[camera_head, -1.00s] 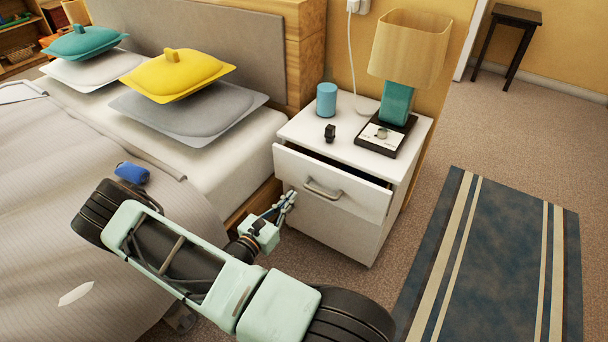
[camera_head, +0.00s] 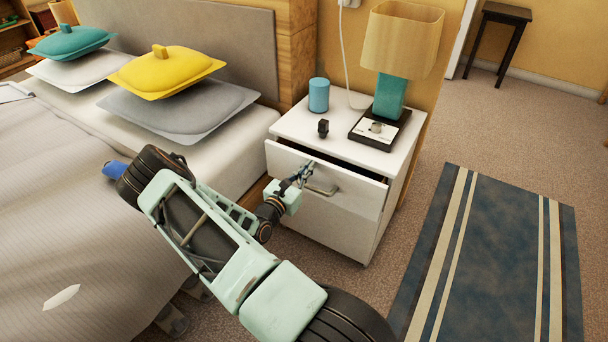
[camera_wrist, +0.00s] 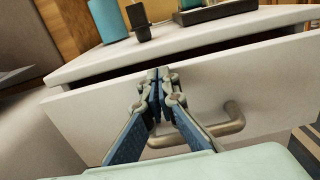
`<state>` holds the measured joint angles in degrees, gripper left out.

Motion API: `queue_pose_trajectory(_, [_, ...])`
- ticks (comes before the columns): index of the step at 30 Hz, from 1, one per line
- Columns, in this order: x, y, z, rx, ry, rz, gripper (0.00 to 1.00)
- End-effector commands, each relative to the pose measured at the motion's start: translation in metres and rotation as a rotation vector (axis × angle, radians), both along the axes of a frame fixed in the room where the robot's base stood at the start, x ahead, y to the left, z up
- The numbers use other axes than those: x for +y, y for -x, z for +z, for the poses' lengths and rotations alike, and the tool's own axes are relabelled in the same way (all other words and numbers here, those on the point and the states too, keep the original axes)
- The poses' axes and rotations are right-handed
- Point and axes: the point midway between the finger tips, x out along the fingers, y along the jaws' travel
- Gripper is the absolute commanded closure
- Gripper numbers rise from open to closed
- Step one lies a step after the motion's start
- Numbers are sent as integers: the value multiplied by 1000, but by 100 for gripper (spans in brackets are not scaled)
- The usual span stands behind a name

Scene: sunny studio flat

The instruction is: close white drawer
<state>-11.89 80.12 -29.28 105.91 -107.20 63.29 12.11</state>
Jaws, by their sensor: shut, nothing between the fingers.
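The white drawer (camera_head: 345,189) is the top one of the white nightstand (camera_head: 349,238). It stands partly open, with a dark gap along its top edge. Its front, with a curved metal handle (camera_wrist: 232,122), fills much of the wrist view, where the drawer front (camera_wrist: 85,112) is seen at a tilt. My gripper (camera_head: 304,170) is shut and empty in front of the drawer front, left of the handle. In the wrist view its fingertips (camera_wrist: 160,74) are near the upper edge of the drawer front. I cannot tell whether they touch it.
On the nightstand top are a lamp (camera_head: 391,97), a blue cup-like object (camera_head: 319,95), a small black object (camera_head: 323,128) and a dark tray (camera_head: 362,138). The bed (camera_head: 60,200) is at the left. A striped rug (camera_head: 490,265) and open floor lie at the right.

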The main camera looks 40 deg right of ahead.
Motion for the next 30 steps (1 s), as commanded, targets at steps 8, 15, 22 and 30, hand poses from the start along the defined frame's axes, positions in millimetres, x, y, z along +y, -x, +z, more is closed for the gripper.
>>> queue_pose_trajectory(8, [0,0,0,0,0,0,100])
queue_pose_trajectory(15, [-22,-7,1,0,1,-1,100])
queue_pose_trajectory(22, [-25,-9,0,0,0,0,100])
queue_pose_trajectory(30, [-20,-10,0,-1,-1,1,100])
